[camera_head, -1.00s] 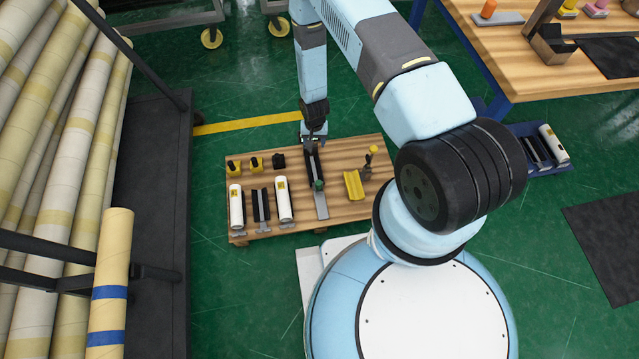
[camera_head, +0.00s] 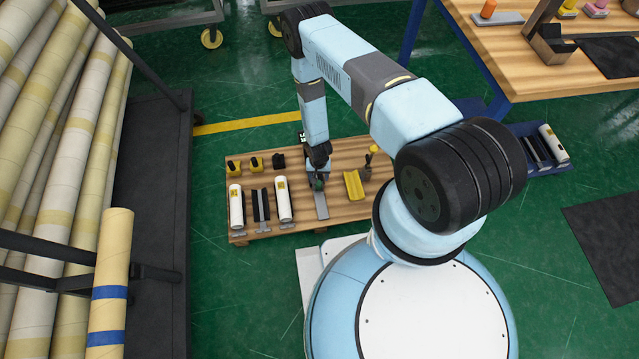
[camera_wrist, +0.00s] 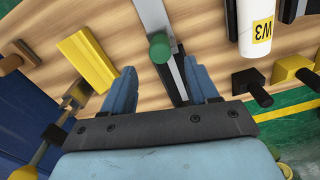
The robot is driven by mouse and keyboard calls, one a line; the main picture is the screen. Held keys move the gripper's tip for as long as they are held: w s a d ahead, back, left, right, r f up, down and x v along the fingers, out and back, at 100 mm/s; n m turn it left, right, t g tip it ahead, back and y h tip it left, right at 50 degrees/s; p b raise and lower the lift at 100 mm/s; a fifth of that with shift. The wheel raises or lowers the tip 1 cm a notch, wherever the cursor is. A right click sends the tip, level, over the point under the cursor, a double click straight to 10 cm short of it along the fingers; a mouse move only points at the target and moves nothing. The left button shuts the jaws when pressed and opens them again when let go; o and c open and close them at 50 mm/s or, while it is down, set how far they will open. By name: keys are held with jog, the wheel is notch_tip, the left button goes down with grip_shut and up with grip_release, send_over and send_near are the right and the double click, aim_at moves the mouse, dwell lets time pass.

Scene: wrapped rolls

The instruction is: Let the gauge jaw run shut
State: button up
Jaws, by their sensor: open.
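The gauge (camera_head: 322,208) lies on the low wooden table, its grey rail pointing to the table's near edge. Its green knob (camera_wrist: 160,47) shows in the wrist view, and the bare grey rail (camera_wrist: 152,13) runs up beyond it. My gripper (camera_wrist: 160,66) is open, with one blue finger on each side of the gauge, close to the knob. No contact with the knob is clear. In the head view my gripper (camera_head: 318,170) hides most of the gauge's black body, so the jaw itself is hard to make out.
A yellow channel block (camera_head: 354,185) lies right of the gauge. White wrapped rolls (camera_head: 284,199) and a black holder (camera_head: 261,205) stand to its left, with yellow and black clamps (camera_head: 256,164) behind. The wooden table (camera_head: 345,211) is bare near its front right.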

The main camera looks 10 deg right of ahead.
aim_at(319, 183)
notch_tip(319, 183, down, 7)
jog(key=shift+f, duration=0.15)
dwell(0.4)
jog(key=shift+c, duration=0.4)
grip_shut()
